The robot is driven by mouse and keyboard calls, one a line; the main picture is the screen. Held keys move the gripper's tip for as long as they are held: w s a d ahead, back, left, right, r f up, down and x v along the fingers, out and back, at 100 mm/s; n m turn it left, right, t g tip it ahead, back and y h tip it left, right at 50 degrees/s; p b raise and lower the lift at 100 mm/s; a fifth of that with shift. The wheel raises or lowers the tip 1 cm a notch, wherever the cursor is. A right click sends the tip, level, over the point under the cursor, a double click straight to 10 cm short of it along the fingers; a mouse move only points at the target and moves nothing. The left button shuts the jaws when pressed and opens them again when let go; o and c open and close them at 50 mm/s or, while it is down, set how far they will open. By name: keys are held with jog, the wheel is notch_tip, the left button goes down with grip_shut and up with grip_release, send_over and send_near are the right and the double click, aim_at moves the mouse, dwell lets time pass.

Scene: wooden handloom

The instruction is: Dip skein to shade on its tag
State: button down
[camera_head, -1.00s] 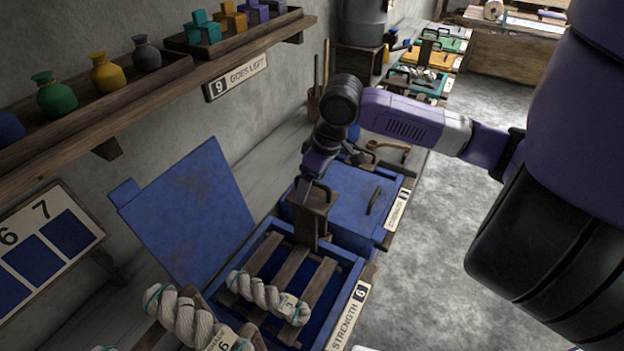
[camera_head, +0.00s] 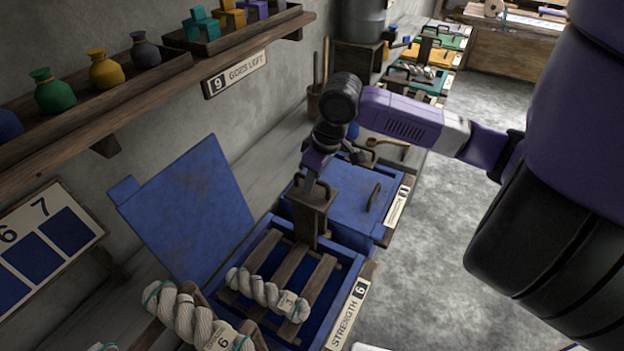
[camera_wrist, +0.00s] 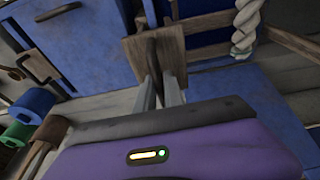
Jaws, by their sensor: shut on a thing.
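My gripper (camera_head: 313,186) is shut on the upright wooden handle (camera_head: 312,212) of a slatted rack (camera_head: 287,267); the handle also shows between my fingers in the wrist view (camera_wrist: 158,62). The rack sits at the mouth of an open blue vat (camera_head: 355,262), whose label (camera_head: 349,313) reads STRENGTH 6. The skein also shows in the wrist view (camera_wrist: 246,26). The liquid level is hard to make out.
The vat's blue lid (camera_head: 188,212) stands open against the wall side. Another pale skein (camera_head: 187,314), tagged 6, lies in front. A closed blue vat (camera_head: 345,205) stands behind. A shade board (camera_head: 45,250) hangs at left. Grey floor (camera_head: 430,260) is clear at right.

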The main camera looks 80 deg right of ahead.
jog(key=shift+f+b, duration=6.7)
jog(key=shift+f, duration=2.45)
jog(key=shift+s+a+f, duration=0.1)
jog(key=shift+f, duration=0.05)
